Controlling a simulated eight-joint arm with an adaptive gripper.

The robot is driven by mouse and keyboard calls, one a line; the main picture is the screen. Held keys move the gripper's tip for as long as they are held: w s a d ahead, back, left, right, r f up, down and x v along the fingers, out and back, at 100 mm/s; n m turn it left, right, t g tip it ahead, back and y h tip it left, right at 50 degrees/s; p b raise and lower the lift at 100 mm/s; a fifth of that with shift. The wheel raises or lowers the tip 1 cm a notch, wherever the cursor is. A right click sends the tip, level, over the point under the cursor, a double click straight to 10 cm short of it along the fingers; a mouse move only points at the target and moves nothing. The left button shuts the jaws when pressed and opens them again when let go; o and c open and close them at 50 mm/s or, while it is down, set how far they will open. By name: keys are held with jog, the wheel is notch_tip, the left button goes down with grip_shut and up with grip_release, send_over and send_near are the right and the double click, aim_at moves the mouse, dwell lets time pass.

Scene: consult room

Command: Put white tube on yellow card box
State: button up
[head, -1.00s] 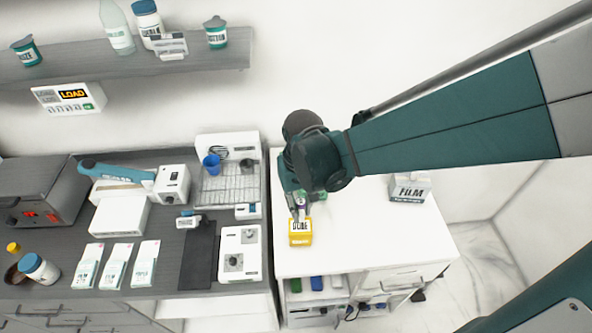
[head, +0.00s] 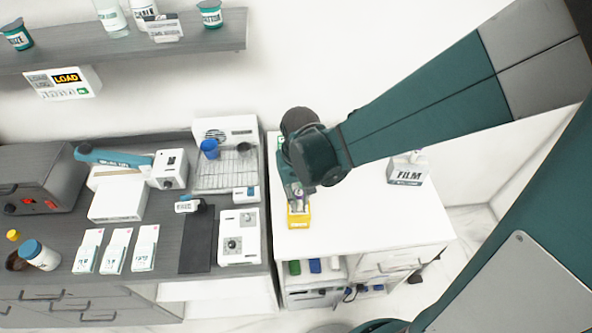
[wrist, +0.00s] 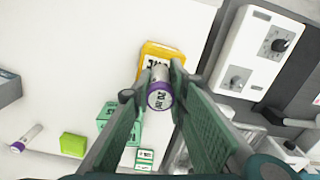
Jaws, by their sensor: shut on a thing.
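The yellow card box (head: 299,220) stands on the white table, below my gripper; it also shows in the wrist view (wrist: 151,50). My gripper (head: 297,194) is shut on a white tube with a purple end (wrist: 160,88), its fingers on either side of it. In the wrist view the tube's purple end faces the camera and its far end overlaps the box. I cannot tell whether the tube touches the box. In the head view the gripper mostly hides the tube.
In the wrist view a similar purple-ended tube (wrist: 27,138), a lime-green block (wrist: 73,145) and a green box (wrist: 108,116) are on the table. A FILM box (head: 408,171) stands at right. A white device (head: 239,236) stands left of the table. The table's front right is clear.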

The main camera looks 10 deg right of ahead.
jog(key=shift+f, duration=0.25)
jog(key=o, duration=0.8)
jog(key=shift+r, duration=0.1)
jog(key=shift+c, duration=0.2)
jog(key=shift+r, duration=0.25)
jog(key=shift+r+p, duration=0.3)
jog(key=shift+r, duration=5.6)
